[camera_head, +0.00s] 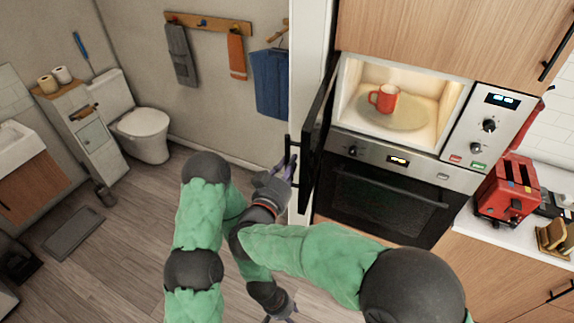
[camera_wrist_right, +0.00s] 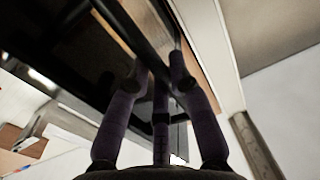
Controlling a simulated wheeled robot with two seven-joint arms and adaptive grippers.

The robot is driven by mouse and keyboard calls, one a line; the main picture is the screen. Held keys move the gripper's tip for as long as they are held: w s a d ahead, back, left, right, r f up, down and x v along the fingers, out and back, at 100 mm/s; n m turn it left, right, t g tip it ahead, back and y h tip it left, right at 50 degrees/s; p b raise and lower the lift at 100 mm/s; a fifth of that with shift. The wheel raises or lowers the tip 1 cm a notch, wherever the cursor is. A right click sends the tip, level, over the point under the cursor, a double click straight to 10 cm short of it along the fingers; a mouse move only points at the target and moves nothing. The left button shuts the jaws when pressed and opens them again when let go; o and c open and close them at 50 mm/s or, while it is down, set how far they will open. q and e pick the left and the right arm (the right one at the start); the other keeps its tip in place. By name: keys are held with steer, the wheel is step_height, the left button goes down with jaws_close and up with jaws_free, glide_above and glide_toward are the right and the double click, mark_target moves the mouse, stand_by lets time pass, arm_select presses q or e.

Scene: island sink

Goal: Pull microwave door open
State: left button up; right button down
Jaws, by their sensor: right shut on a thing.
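The microwave (camera_head: 457,130) is built into the cabinet above an oven. Its dark door (camera_head: 318,125) stands wide open, swung out to the left, and the lit inside shows. My right gripper (camera_head: 284,174) is at the black door handle (camera_head: 288,152) on the door's outer face. In the right wrist view, the gripper's fingers (camera_wrist_right: 160,85) are closed around the handle bar (camera_wrist_right: 128,35). My left gripper (camera_head: 281,308) hangs low near the bottom edge, apart from the door. It is small and partly cut off, so its fingers are unclear.
A red mug (camera_head: 384,98) stands on the microwave plate (camera_head: 400,117). The oven (camera_head: 385,205) below is shut. A red toaster (camera_head: 505,190) stands on the counter at the right. A white wall edge is just left of the door. Open floor (camera_head: 130,235) lies further left, before a toilet (camera_head: 148,130).

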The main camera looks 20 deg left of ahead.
steer(key=c, duration=1.1)
jaws_free()
steer(key=shift+w, duration=0.1)
